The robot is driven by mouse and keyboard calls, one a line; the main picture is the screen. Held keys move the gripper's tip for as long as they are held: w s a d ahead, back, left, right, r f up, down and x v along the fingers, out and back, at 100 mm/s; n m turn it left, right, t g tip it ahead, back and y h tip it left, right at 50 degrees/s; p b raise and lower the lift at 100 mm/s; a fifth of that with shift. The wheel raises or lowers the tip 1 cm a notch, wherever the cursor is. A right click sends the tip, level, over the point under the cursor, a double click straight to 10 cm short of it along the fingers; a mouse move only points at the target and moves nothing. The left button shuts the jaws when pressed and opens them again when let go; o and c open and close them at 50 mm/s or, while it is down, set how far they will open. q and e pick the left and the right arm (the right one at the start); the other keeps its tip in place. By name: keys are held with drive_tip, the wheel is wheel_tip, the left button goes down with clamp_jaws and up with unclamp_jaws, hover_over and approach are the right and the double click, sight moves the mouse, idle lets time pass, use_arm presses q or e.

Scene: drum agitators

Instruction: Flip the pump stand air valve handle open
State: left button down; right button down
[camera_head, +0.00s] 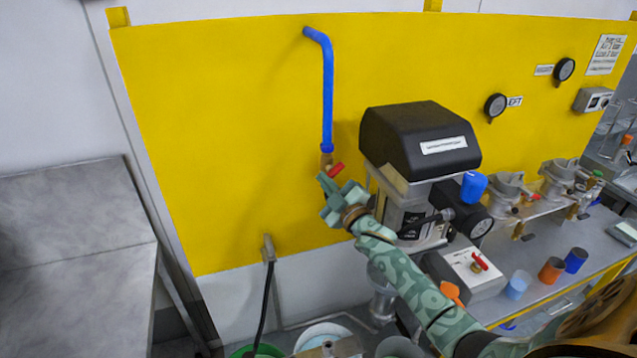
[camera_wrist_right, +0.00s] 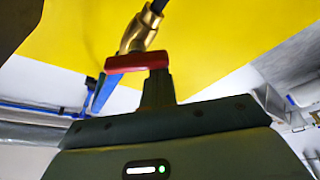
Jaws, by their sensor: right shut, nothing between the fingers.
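The air valve (camera_head: 327,161) is a brass fitting at the lower end of a blue pipe (camera_head: 328,95) on the yellow panel. Its red handle (camera_head: 336,169) sticks out to the right, slightly upward. My right gripper (camera_head: 328,184) is just below the valve, shut and empty. In the right wrist view the red handle (camera_wrist_right: 137,62) lies across the brass fitting (camera_wrist_right: 140,30), and the shut fingers (camera_wrist_right: 157,82) reach up to the handle's right part. Whether they touch it I cannot tell. My left gripper is not in view.
A black-topped pump unit (camera_head: 415,135) stands close to the right of my gripper. A grey box (camera_head: 465,275) with another red lever sits lower right. A black hose (camera_head: 264,305) hangs from a wall fitting at lower left. The yellow panel (camera_head: 215,130) left of the pipe is clear.

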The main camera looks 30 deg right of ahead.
drive_tip(key=n, duration=0.2)
drive_tip(key=d+f+n+g+y+p, duration=0.1)
drive_tip(key=n, duration=0.2)
drive_tip(key=n+g+p, duration=0.1)
drive_tip(key=n, duration=0.2)
drive_tip(key=shift+s+d+f+y, duration=0.15)
drive_tip(key=shift+f+y, duration=0.1)
drive_tip(key=shift+y, duration=0.05)
idle(0.6)
